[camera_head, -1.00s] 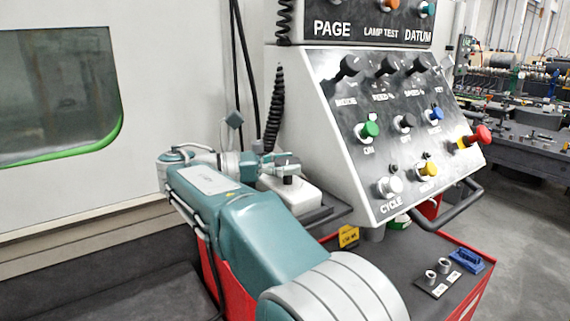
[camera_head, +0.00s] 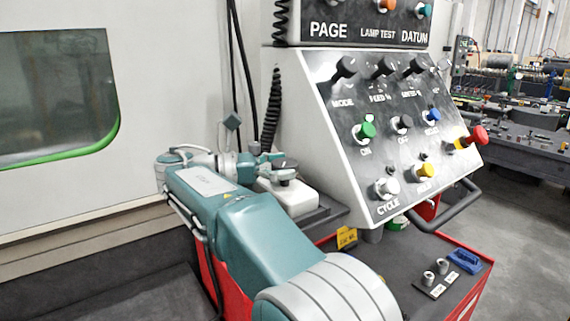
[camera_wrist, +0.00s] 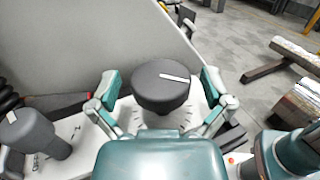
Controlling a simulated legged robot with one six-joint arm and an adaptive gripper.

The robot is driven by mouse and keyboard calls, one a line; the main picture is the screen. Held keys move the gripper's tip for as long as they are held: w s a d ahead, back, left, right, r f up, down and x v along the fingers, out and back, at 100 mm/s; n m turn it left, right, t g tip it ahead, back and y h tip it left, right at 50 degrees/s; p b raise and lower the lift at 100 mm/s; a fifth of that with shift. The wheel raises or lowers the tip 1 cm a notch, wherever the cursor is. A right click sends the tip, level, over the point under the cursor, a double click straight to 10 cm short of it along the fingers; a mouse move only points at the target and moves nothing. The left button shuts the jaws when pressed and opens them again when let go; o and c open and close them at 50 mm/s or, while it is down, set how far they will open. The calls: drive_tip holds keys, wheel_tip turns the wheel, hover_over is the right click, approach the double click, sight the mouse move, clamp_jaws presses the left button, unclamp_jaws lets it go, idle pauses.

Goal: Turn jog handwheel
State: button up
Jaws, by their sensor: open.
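The jog handwheel is a dark grey round knob with a white line on top (camera_wrist: 160,92), in the middle of the wrist view. It stands on a white box (camera_wrist: 120,122) with tick marks around the knob. My gripper (camera_wrist: 161,86) is open, with one teal finger on each side of the knob. Gaps show between both fingers and the knob. In the head view the white box (camera_head: 290,198) sits on a dark ledge left of the control panel. The knob (camera_head: 285,168) shows small there, beside my gripper (camera_head: 272,160), whose fingers are partly hidden.
A grey upright knob (camera_wrist: 35,133) stands at the left in the wrist view. The slanted control panel (camera_head: 385,120) with several coloured buttons and knobs rises right of the arm. A red cart (camera_head: 440,270) with small parts stands below it. A coiled black cable (camera_head: 271,110) hangs behind.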

sight(285, 161)
wheel_tip(285, 161, up, 10)
drive_tip(key=shift+f, duration=0.1)
idle(0.4)
